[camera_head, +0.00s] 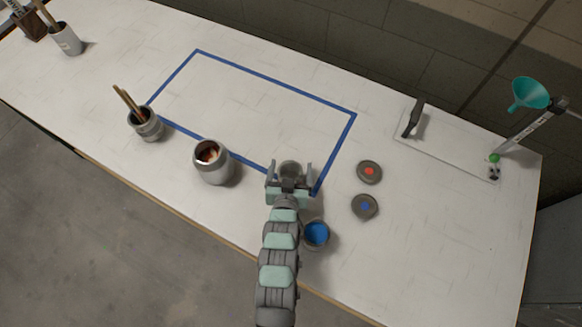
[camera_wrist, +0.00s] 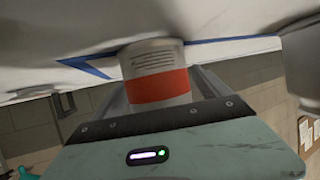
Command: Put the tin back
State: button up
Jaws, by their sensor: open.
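A tin with a white label and a red band (camera_wrist: 158,82) stands on the table and shows between my gripper's fingers in the wrist view. In the head view the grey tin (camera_head: 291,167) sits at the near edge of the blue tape rectangle, by its near right corner. My gripper (camera_head: 289,176) is open, with one finger on each side of the tin; whether either touches it I cannot tell. A tin of blue paint (camera_head: 316,234) stands to the near right, beside my arm. A lid with a red dot (camera_head: 369,171) and one with a blue dot (camera_head: 364,206) lie to the right.
The blue tape outline (camera_head: 275,75) encloses clear table. A larger metal pot (camera_head: 213,163) and a can of sticks (camera_head: 146,124) stand left of my gripper. A clear tray (camera_head: 447,155), a dark tool (camera_head: 413,118) and a teal funnel (camera_head: 529,93) are at the right.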

jog(key=v, duration=1.1)
jog(key=shift+a+f, duration=0.1)
jog(key=shift+s, duration=0.45)
